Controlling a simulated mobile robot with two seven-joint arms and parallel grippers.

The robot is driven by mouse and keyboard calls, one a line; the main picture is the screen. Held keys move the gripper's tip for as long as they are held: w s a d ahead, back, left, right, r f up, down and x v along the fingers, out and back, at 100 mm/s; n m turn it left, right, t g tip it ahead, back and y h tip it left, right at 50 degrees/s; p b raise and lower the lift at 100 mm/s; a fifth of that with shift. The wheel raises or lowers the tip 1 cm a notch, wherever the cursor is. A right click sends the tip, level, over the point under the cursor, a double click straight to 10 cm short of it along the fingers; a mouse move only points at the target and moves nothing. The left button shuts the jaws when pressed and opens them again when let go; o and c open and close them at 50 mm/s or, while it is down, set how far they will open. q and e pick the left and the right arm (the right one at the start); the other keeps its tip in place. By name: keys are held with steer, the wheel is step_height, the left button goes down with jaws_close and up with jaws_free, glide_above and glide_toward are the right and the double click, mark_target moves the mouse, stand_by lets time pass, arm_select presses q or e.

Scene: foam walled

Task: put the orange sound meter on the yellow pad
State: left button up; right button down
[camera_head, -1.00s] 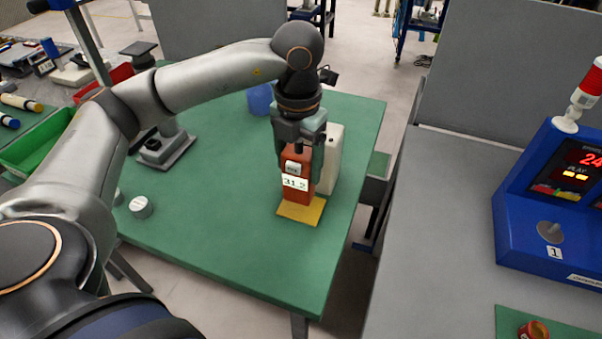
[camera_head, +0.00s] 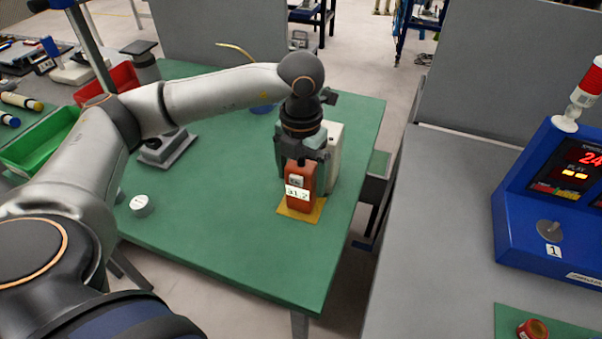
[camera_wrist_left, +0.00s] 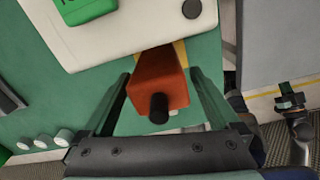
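The orange sound meter (camera_head: 299,201) stands upright on the yellow pad (camera_head: 303,219) near the right side of the green table. Its pale display faces the head camera. My left gripper (camera_head: 303,170) is above it with fingers on either side of its upper part. In the left wrist view, the fingers (camera_wrist_left: 160,78) are spread, with gaps between them and the meter (camera_wrist_left: 157,82). The pad (camera_wrist_left: 181,52) shows only in part behind the meter there.
A cream box (camera_head: 334,155) stands close behind the meter. A round white-topped piece (camera_head: 140,204) and a grey stand (camera_head: 165,148) are to the left on the green table (camera_head: 225,240). The table front is clear. A blue console (camera_head: 545,220) is at right.

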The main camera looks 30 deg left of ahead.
arm_select(q)
steer(key=shift+o, duration=0.2)
steer(key=shift+r, duration=0.25)
step_height(320, 180, up, 12)
stand_by(2.2)
